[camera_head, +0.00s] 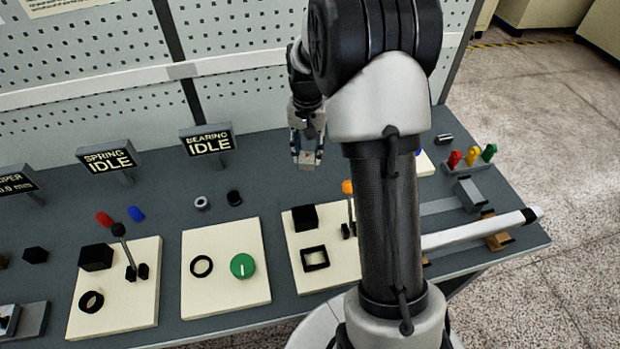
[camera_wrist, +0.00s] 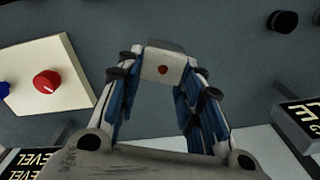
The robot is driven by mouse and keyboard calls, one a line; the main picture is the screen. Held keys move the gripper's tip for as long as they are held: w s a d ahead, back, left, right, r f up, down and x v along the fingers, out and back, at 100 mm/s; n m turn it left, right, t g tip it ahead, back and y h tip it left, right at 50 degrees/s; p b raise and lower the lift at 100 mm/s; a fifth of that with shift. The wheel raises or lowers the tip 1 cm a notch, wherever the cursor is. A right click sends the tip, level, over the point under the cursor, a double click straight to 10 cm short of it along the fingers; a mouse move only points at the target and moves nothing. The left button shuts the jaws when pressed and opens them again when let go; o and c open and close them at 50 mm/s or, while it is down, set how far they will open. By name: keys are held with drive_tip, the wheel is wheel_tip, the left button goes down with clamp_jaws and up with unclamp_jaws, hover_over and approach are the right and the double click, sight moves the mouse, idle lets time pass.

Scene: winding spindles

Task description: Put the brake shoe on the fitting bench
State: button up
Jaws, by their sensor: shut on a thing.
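My gripper (camera_head: 306,160) is above the back of the grey bench (camera_head: 262,178), to the right of the "BEARING IDLE" sign. It is shut on a small light grey block with a red dot, taken to be the brake shoe (camera_wrist: 163,66). In the wrist view the block sits between the blue-sided fingertips of my gripper (camera_wrist: 164,80). The bench top shows below it, and the block appears clear of it. In the head view the block is small, and its lower details cannot be made out.
Cream boards with a green knob (camera_head: 243,265), levers and black frames line the bench front. Signs (camera_head: 208,141) stand near the pegboard (camera_head: 240,50). My arm hides part of the bench.

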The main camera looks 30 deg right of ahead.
wheel_tip(320, 180, down, 9)
drive_tip(key=b, duration=0.2)
drive_tip(key=shift+f+b, duration=0.2)
drive_tip(key=shift+b, duration=0.1)
drive_tip(key=shift+f, duration=0.2)
drive_tip(key=o, duration=1.2)
drive_tip(key=shift+c, duration=0.2)
